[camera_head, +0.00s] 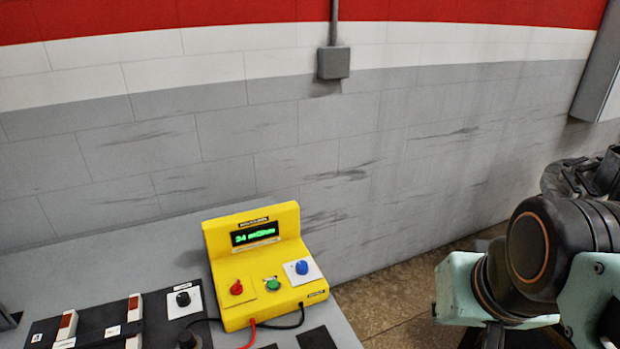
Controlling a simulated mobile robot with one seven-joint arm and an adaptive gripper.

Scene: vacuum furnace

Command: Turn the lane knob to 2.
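A black knob (183,298) sits on a white plate at the left of the yellow instrument box (222,243). A small label above it is too small to read, so I cannot tell for sure that it is the lane knob, nor its setting. The yellow box carries a red knob (236,287), a green button (272,283) and a blue knob (302,267) on a white plate. Its display (254,234) shows green text starting with 24. My gripper is not in view; only links of my arm show at the right, well away from the knobs.
Red and black leads (250,334) run from the box's front. A black panel (100,319) with red-and-white blocks lies at the left, and another black knob (187,339) stands at the bottom edge. A grey brick wall (230,140) rises behind. The space above the knobs is clear.

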